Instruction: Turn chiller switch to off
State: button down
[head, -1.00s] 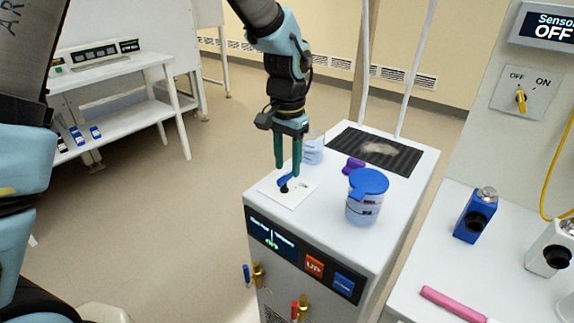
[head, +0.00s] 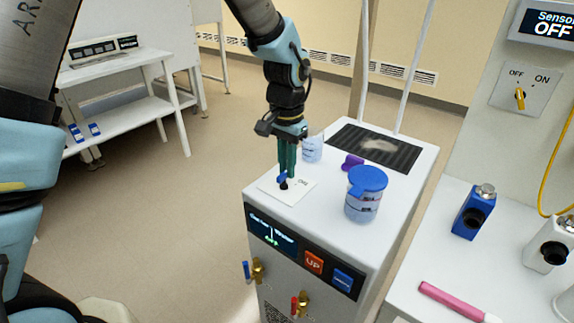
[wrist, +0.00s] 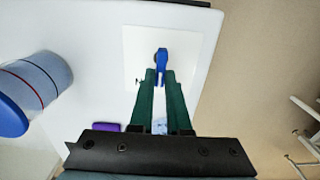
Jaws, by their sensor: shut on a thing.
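The chiller (head: 308,243) is a white cabinet with a dark front panel. On its top is a white switch plate (head: 297,194) with a blue switch lever (head: 282,178) on a dark base. My gripper (head: 286,172) points down over the plate, its green fingers closed together on the lever. In the wrist view the blue lever (wrist: 161,62) runs from its pivot down to between the fingertips (wrist: 161,80). Lettering on the plate is partly hidden and too small to read surely.
A blue-lidded beaker (head: 363,196), a purple object (head: 352,162) and a clear beaker (head: 312,148) stand on the chiller top near my gripper. A dark ribbed mat (head: 378,147) lies behind. Right, a bench holds a blue device (head: 474,212) and a pink marker (head: 450,298).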

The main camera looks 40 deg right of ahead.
aim_at(284, 184)
jog(key=shift+n, duration=0.3)
jog(key=shift+w+a+n+b, duration=0.1)
jog(key=shift+w+n+b, duration=0.1)
jog(key=shift+n, duration=1.1)
jog(key=shift+w+a+n+b, duration=0.1)
jog(key=shift+n+b, duration=0.1)
jog(key=shift+n, duration=1.1)
jog(key=c, duration=0.9)
grip_release()
notch_tip(284, 184, up, 11)
jog(key=shift+f+b, duration=0.1)
jog(key=shift+b, duration=0.85)
